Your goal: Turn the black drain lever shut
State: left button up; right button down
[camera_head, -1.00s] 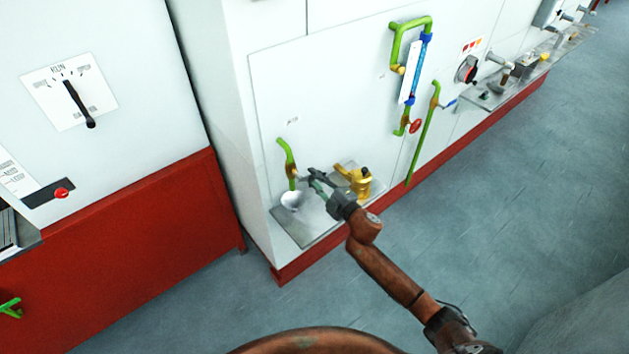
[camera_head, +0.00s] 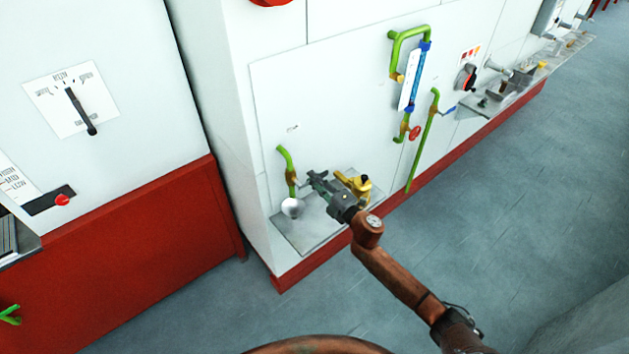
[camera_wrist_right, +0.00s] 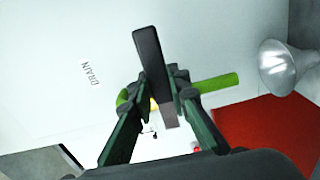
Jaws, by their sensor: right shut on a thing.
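The black drain lever (camera_wrist_right: 148,52) shows in the right wrist view, between the fingertips of my right gripper (camera_wrist_right: 163,88). The gripper is shut on it, and the lever's black end sticks out beyond the fingers. A DRAIN label (camera_wrist_right: 90,74) is on the white panel beside it. In the head view my right gripper (camera_head: 314,180) is just right of the green drain pipe (camera_head: 285,158) and its brass valve (camera_head: 291,179). The lever is too small and covered to make out there. My left gripper is not in view.
A funnel (camera_head: 292,208) stands below the drain pipe on a grey steel shelf (camera_head: 302,236). A brass fitting (camera_head: 357,185) is close behind my right gripper. The floor in front is clear.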

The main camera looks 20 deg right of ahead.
jog(key=c, duration=1.8)
grip_release()
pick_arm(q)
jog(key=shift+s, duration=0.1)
pick_arm(e)
jog(key=v, duration=1.2)
